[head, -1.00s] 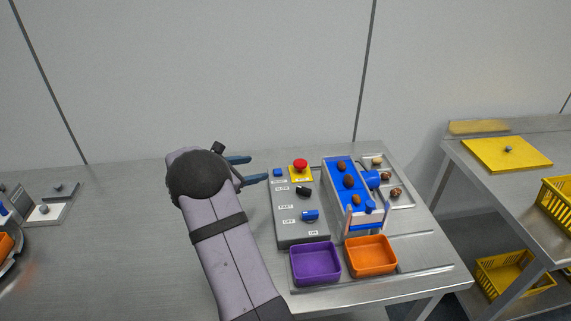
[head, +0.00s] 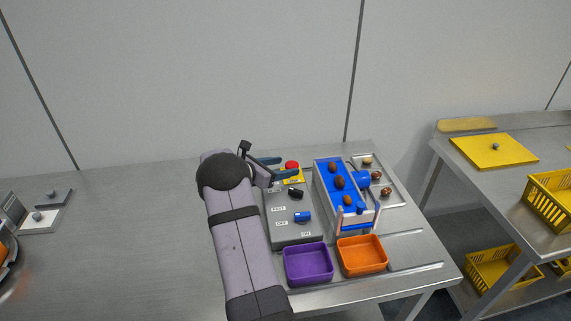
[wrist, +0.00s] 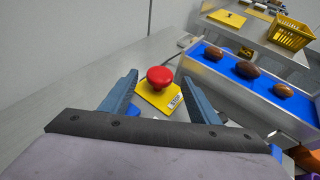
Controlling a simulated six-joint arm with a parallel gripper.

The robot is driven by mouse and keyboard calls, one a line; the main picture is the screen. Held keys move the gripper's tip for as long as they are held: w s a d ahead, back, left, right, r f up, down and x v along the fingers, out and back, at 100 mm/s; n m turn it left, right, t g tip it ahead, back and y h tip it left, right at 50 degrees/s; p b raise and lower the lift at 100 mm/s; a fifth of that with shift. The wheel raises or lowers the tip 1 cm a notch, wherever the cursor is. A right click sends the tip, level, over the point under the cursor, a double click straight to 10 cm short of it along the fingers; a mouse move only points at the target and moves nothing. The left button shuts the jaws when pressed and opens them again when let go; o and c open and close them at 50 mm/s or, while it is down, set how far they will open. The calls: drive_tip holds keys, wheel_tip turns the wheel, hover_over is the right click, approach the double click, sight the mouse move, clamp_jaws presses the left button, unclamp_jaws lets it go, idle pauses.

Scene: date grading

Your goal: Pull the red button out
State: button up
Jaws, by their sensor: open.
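The red button (head: 292,166) is a mushroom-shaped knob on a yellow plate (head: 294,179) at the far end of the grey control panel (head: 283,231). In the wrist view the red button (wrist: 159,77) stands upright just ahead of my fingertips, with a label beside it on the yellow plate. My gripper (head: 283,168) is open, with its blue fingers pointing at the button. In the wrist view the two fingers (wrist: 159,82) lie to the left and right of the button, with gaps on both sides. I cannot tell exactly how far the fingertips reach past it.
Right of the panel is a blue conveyor (head: 328,178) with several dates. A metal tray (head: 395,203) with more dates lies beyond it. A purple bin (head: 307,281) and an orange bin (head: 362,270) stand in front. A black knob (head: 296,194) and a blue switch (head: 303,216) sit nearby on the panel.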

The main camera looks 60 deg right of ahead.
drive_tip(key=shift+x, duration=0.75)
drive_tip(key=shift+c, duration=0.2)
clamp_jaws()
drive_tip(key=shift+r, duration=0.75)
drive_tip(key=shift+o, duration=0.2)
unclamp_jaws()
drive_tip(key=shift+f, duration=0.1)
drive_tip(key=shift+w, duration=0.1)
drive_tip(key=shift+b+v, duration=1.4)
drive_tip(key=shift+v, duration=2.25)
